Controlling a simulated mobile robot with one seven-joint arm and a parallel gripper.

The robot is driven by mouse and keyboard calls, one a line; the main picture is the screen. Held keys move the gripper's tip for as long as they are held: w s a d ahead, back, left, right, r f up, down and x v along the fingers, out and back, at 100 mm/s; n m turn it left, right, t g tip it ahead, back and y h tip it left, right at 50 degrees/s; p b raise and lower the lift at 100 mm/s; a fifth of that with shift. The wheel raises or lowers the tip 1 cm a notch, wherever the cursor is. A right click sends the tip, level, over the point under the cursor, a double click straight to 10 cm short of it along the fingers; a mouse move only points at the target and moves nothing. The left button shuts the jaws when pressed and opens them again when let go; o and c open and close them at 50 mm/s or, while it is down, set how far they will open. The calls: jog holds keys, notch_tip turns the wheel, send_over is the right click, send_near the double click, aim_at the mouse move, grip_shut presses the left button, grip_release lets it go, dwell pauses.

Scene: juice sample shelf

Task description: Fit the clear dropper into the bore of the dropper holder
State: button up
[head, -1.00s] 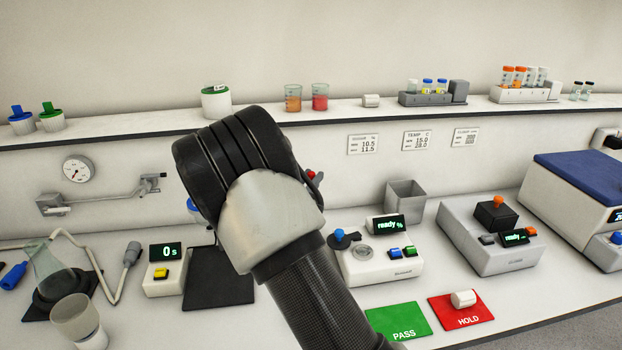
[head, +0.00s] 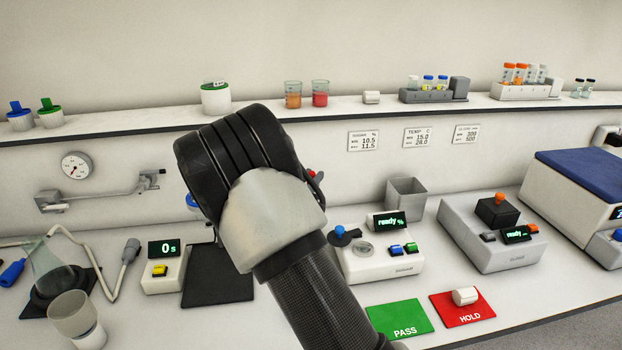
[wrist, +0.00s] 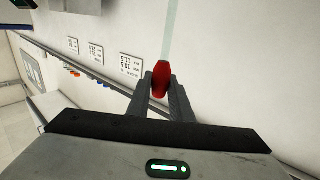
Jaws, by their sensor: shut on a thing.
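The clear dropper (wrist: 161,80) has a red bulb and a pale see-through stem that runs to the top edge of the wrist view. My gripper (wrist: 160,88) is shut on the red bulb, one dark finger on each side. In the head view my own arm hides most of the gripper; a small red spot (head: 311,174) beside the arm may be the bulb. I cannot make out the dropper holder in either view; my arm covers part of the bench.
A white device with a "ready" screen (head: 372,262) and a grey open bin (head: 407,196) stand right of my arm. Green PASS (head: 399,318) and red HOLD (head: 485,309) pads lie in front. The shelf (head: 330,110) carries beakers and vial racks. A flask (head: 48,262) stands at left.

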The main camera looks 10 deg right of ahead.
jog(key=shift+f+b, duration=2.65)
jog(key=shift+f, duration=0.4)
jog(key=shift+r, duration=0.1)
jog(key=o, duration=0.8)
notch_tip(320, 180, up, 10)
jog(key=shift+f+p, duration=0.1)
jog(key=shift+p, duration=0.65)
jog(key=s+a+r+n+g+y+p, duration=0.4)
jog(key=s+r+y+p, duration=0.3)
jog(key=s+r+y, duration=0.5)
jog(key=s+d+n+g+p, duration=0.1)
jog(key=s, duration=0.9)
jog(key=s+d+n+g+h+p, duration=0.1)
jog(key=s+d+g, duration=0.1)
jog(key=s, duration=0.7)
jog(key=s+d+g+h+p, duration=0.1)
jog(key=s+g+p, duration=0.1)
jog(key=s, duration=0.8)
jog(key=shift+s+d+r+n, duration=0.1)
jog(key=shift+s+d+n, duration=0.05)
jog(key=shift+s+n, duration=0.25)
